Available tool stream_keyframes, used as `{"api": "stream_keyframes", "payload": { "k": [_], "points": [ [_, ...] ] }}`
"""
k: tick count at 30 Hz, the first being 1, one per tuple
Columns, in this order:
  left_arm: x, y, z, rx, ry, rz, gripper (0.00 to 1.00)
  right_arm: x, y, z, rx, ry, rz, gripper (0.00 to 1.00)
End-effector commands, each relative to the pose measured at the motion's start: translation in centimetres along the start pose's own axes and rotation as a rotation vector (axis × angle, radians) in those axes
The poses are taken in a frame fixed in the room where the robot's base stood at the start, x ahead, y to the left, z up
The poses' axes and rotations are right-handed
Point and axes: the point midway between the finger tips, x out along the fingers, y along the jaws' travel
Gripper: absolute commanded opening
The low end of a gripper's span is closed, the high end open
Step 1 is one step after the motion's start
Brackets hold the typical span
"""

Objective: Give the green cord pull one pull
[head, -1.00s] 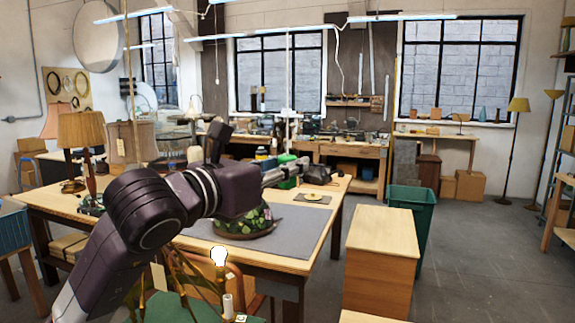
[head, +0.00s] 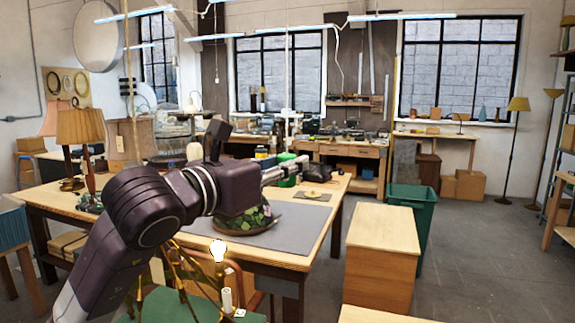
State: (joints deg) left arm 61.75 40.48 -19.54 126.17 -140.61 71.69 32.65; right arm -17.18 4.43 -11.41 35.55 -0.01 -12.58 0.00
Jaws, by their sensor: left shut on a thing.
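The green cord pull (head: 287,181) is a small upright green cylinder seen over the far part of the worktable (head: 262,255). A thin pale cord hangs from above toward it; where they join is hard to see. My left gripper (head: 285,170) reaches out from the left and is shut on the green pull, whose green shows above and below the fingers. The fingers are small and far off, and the arm hides part of the table. My right gripper does not show.
A leafy patterned lampshade (head: 248,220) lies on a grey mat (head: 300,235) below my arm. A lit bulb (head: 218,250) stands in front. A wooden cabinet (head: 381,265) and green bin (head: 415,215) stand right of the table.

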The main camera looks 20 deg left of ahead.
Motion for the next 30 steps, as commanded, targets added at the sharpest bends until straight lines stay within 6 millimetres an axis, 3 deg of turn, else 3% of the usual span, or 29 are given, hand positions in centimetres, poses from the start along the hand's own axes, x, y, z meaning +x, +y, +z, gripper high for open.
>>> {"api": "stream_keyframes", "payload": {
  "k": [19, 27, 28, 30],
  "points": [
    [0.0, 0.0, 2.5, 0.000, 0.004, 0.000, 0.00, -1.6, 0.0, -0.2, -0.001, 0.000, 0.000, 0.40],
    [0.0, 0.0, 2.5, 0.000, 0.004, 0.000, 0.00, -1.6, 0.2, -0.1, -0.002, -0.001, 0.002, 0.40],
    [0.0, 0.0, 2.5, 0.000, 0.004, 0.000, 0.24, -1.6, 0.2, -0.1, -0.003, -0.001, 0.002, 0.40],
    [0.0, 0.0, 2.5, 0.000, 0.004, 0.000, 0.32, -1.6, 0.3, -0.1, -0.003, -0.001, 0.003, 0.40]
  ]
}}
